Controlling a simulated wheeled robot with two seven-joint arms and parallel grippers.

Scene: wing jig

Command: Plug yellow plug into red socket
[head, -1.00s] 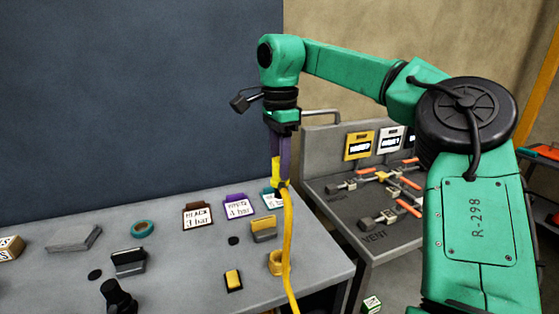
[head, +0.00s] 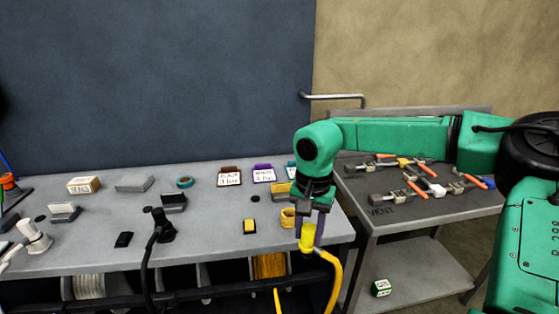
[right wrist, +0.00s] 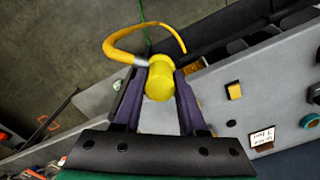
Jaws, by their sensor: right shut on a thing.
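My right gripper (head: 309,232) is shut on the yellow plug (head: 307,240), in front of the bench's front edge at the right. Its purple fingers sit on both sides of the plug. In the right wrist view, the yellow plug (right wrist: 159,82) sits between the fingertips (right wrist: 160,88), with its yellow cable (right wrist: 122,35) curving away. In the head view, the cable (head: 335,280) hangs down from the plug. I cannot make out a red socket in either view. My left gripper is not in view.
A black plug (head: 160,225) and a white plug (head: 34,237) with cables stand on the grey bench (head: 205,235). A yellow ring-shaped holder (head: 288,218) is near the bench's right end. A dark side table (head: 400,212) with clamp-like tools stands at the right.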

